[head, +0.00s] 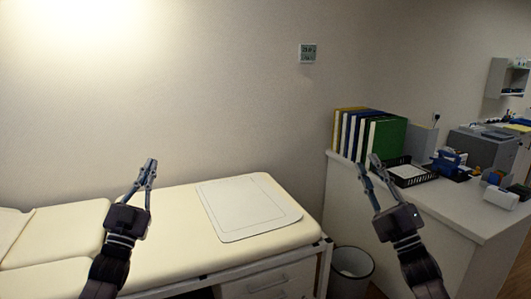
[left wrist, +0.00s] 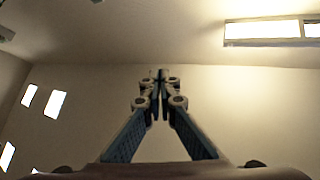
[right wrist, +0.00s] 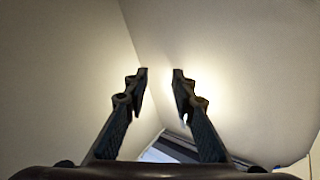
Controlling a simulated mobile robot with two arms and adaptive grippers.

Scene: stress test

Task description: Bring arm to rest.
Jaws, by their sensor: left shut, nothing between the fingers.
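My left gripper (head: 151,168) is raised in front of the cream examination couch in the head view. Its fingers point up and meet at the tips in the left wrist view (left wrist: 160,80), with nothing between them. My right gripper (head: 369,162) is raised in front of the white counter. Its fingertips are apart in the right wrist view (right wrist: 159,75), with a clear gap and nothing between them.
The couch (head: 170,250) carries a flat white pad (head: 248,207). The counter (head: 465,218) holds several binders (head: 390,139), a black tray (head: 408,174) and a printer (head: 480,148). A waste bin (head: 351,265) stands between couch and counter.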

